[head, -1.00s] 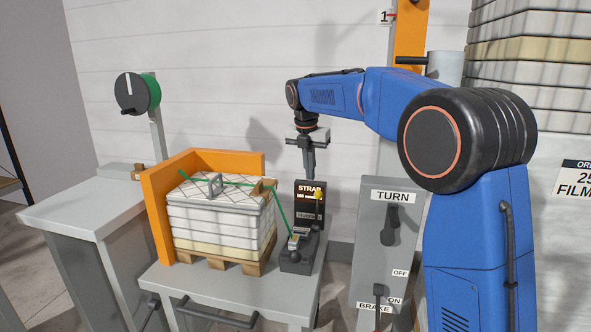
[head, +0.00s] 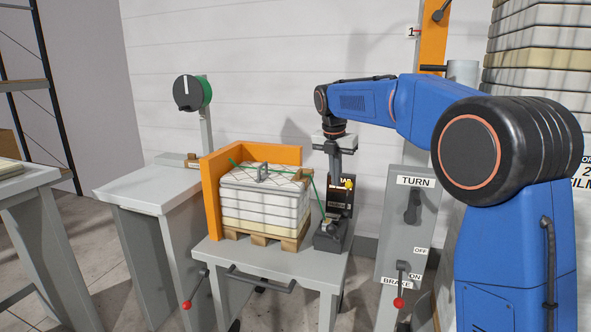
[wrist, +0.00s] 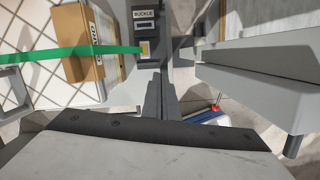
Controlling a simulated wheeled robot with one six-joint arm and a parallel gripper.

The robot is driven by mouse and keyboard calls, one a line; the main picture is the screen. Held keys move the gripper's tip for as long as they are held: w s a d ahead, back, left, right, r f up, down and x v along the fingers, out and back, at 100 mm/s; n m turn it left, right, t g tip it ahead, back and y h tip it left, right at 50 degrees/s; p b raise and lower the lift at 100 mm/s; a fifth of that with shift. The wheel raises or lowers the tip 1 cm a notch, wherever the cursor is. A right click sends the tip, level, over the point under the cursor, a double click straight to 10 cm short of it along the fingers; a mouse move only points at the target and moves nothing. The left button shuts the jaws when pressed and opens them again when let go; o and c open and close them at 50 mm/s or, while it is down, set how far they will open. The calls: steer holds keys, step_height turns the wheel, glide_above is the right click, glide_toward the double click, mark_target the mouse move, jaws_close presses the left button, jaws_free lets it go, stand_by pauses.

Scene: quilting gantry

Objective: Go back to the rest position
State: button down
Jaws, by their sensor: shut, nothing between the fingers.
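My gripper (head: 335,184) points straight down at the end of my blue arm, in front of the dark strap machine (head: 331,236) at the right end of the cart. Its fingers are closed together and hold nothing. In the wrist view my gripper (wrist: 160,97) shows as two dark fingers side by side, near the machine's "BUCKLE" label (wrist: 144,14). The strapping machine's sign is partly hidden behind the gripper in the head view.
A wrapped load (head: 264,204) on a pallet stands against an orange corner guard (head: 211,200), with a green strap (wrist: 60,54) over it. A grey TURN and BRAKE control box (head: 402,235) stands close on the right. A strap reel (head: 192,93) stands behind left.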

steer(key=s+d+m, duration=0.4)
steer(key=s+m, duration=0.1)
steer(key=s, duration=0.3)
steer(key=s+d+m+t, duration=0.1)
steer(key=s+d+m, duration=0.35)
steer(key=s, duration=0.45)
steer(key=s+d+m, duration=0.3)
steer(key=s+m, duration=0.3)
steer(key=s, duration=0.2)
steer(key=s+d+f+m, duration=0.1)
steer(key=s+f+m, duration=0.3)
steer(key=s, duration=0.3)
steer(key=s+d+f+m+t, duration=0.1)
steer(key=s+d+f+m, duration=0.1)
steer(key=s+f+m, duration=0.3)
steer(key=s+d+f+m+t+y, duration=0.1)
steer(key=s+f+m, duration=0.3)
steer(key=s, duration=0.6)
steer(key=shift+s+d+f+m, duration=0.2)
steer(key=shift+d+f+m, duration=0.15)
steer(key=shift+m, duration=0.4)
